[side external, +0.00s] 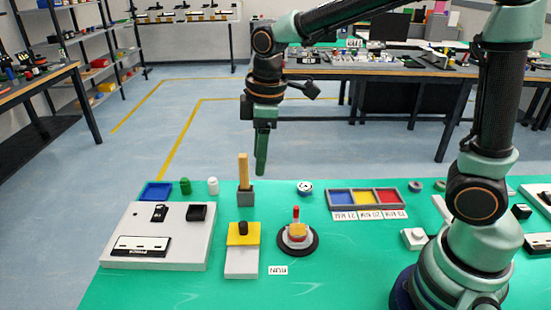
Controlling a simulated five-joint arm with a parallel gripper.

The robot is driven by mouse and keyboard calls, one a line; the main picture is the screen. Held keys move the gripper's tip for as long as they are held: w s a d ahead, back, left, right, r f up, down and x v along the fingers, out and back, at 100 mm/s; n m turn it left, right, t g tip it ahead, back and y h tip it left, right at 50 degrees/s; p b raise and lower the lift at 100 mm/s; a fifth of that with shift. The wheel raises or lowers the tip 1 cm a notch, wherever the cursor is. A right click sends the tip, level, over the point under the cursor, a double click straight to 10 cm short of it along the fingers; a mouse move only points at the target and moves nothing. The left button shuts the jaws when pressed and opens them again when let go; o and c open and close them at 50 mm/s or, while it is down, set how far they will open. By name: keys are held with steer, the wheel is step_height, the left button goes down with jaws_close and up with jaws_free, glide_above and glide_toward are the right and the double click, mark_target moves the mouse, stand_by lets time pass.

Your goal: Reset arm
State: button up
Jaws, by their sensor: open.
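My gripper (262,168) hangs above the back part of the green table (190,292), pointing down. It is open, and nothing shows between its fingers.
A grey box (190,228) with black parts is at left. A yellow-topped block (243,234) and a round black base (299,242) with a red-tipped peg stand in front. A tray with blue, yellow and red compartments (328,200) is at right.

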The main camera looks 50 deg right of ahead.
steer(key=s+d+r+m+t, duration=0.4)
steer(key=s+d+m, duration=0.4)
steer(key=s+m, duration=0.2)
steer(key=shift+d+r, duration=0.3)
